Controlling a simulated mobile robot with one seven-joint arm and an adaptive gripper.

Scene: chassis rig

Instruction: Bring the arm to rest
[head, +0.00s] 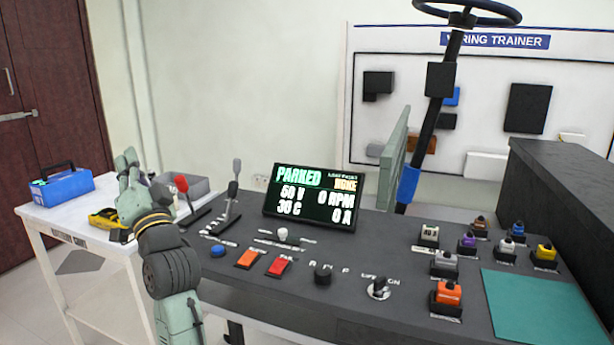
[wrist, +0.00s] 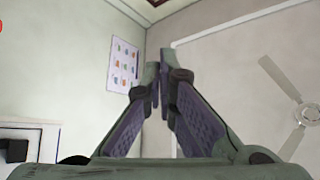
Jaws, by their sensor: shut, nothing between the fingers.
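My arm rises at the left front of the dark console (head: 370,240) in the head view. My gripper (head: 126,160) is at its upper end, over the gap between the console and the white cart. In the wrist view my gripper (wrist: 162,72) is shut, with its two fingers close together and nothing held. It points upward, toward walls and ceiling, and touches nothing that I can see. Part of the cart behind the arm is hidden.
The white cart (head: 75,215) holds a blue box (head: 62,187) and a yellow tool (head: 108,219). Levers with a red knob (head: 181,184) and a grey knob (head: 236,166) stand close right of my arm. A screen (head: 316,196) reads PARKED. A ceiling fan (wrist: 298,108) is far off.

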